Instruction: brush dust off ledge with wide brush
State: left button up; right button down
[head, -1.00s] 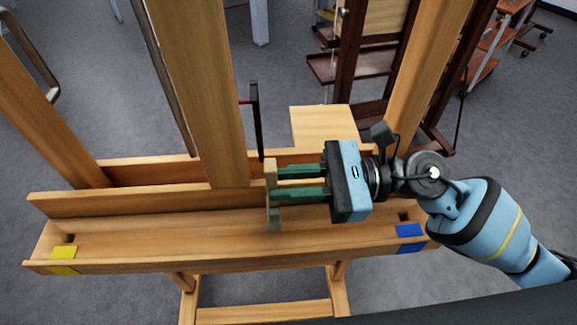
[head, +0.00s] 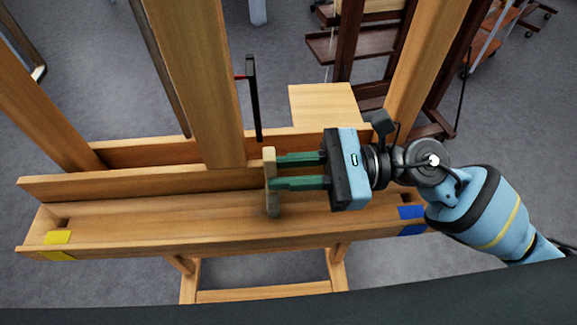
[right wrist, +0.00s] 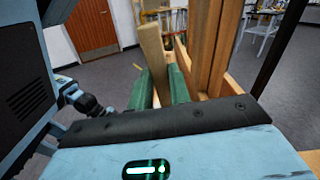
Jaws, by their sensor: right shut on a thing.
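The ledge (head: 150,223) is the long wooden tray of an easel, with a raised front lip. Yellow tape (head: 58,238) marks its left end and blue tape (head: 411,213) its right end. My right gripper (head: 272,171) has its green fingers shut on the pale wooden brush (head: 270,202), held upright over the middle of the ledge. The brush also shows between the fingers in the right wrist view (right wrist: 152,52). I cannot tell whether its lower end touches the ledge. No dust can be clearly made out. My left gripper is out of view.
The easel's thick central post (head: 205,85) rises behind the ledge, left of the brush. A slanted right post (head: 428,65) stands behind my arm. A pale wooden block (head: 325,105) is behind the ledge. The ledge's left half is free of objects.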

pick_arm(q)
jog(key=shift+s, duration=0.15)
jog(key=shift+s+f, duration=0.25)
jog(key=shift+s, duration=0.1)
pick_arm(e)
jog(key=shift+f, duration=0.25)
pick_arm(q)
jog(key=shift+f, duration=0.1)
pick_arm(e)
jog(key=shift+f, duration=0.1)
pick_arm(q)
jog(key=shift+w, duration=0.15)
pick_arm(e)
jog(key=shift+a, duration=1.6)
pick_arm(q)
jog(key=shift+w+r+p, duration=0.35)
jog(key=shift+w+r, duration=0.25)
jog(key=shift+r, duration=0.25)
pick_arm(e)
jog(key=shift+a, duration=0.3)
